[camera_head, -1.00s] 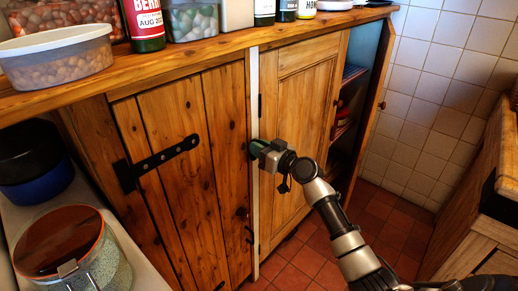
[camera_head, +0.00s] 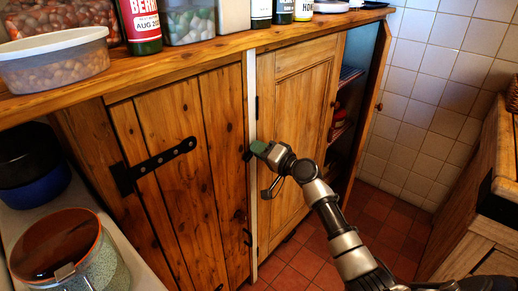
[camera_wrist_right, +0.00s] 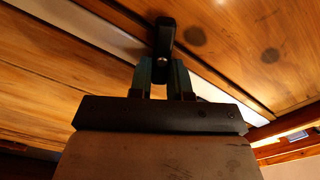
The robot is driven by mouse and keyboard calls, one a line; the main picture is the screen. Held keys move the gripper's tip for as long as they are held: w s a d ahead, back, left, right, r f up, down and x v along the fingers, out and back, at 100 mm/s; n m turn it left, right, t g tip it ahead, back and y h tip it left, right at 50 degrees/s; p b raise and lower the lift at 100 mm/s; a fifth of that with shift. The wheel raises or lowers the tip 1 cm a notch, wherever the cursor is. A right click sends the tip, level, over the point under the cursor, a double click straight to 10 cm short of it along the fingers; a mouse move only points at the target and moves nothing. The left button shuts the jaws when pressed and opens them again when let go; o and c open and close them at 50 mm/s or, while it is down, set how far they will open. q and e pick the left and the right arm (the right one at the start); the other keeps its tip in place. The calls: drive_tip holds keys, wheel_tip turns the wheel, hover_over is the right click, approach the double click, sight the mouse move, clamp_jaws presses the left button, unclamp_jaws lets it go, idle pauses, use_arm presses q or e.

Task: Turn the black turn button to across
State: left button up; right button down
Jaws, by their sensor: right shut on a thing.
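The black turn button (camera_wrist_right: 164,36) shows in the right wrist view as a short dark bar with a round screw head near its lower end. It lies at a steep slant to the pale strip, neither clearly along it nor square to it. In the head view only a small dark part of the button (camera_head: 247,156) shows at the plank door's edge, beside my gripper. My right gripper (camera_head: 257,148) is shut on the button; its two greenish fingers (camera_wrist_right: 163,76) sit on either side of its lower end. My left gripper is out of view.
The plank door (camera_head: 180,190) with a black strap hinge (camera_head: 155,165) is shut. A pale post (camera_head: 252,110) stands between it and the panelled door (camera_head: 296,120). A bay further right stands open. Jars and a tub (camera_head: 55,65) stand on the top above.

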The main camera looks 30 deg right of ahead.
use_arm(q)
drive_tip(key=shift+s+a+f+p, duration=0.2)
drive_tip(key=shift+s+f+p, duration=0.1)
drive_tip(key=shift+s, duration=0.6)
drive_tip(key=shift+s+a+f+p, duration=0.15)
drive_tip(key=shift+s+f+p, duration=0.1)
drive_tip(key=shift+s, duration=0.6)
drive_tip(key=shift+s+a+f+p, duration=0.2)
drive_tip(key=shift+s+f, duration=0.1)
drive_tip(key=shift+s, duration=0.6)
use_arm(e)
drive_tip(key=shift+d+f+m, duration=0.1)
drive_tip(key=shift+f+m, duration=0.05)
drive_tip(key=shift+m, duration=1.35)
drive_tip(key=shift+d+f+m, duration=0.1)
drive_tip(key=shift+f+m, duration=0.05)
drive_tip(key=shift+m, duration=1.35)
drive_tip(key=c, duration=1.1)
unclamp_jaws()
drive_tip(key=shift+w+f, duration=0.1)
drive_tip(key=shift+o, duration=0.2)
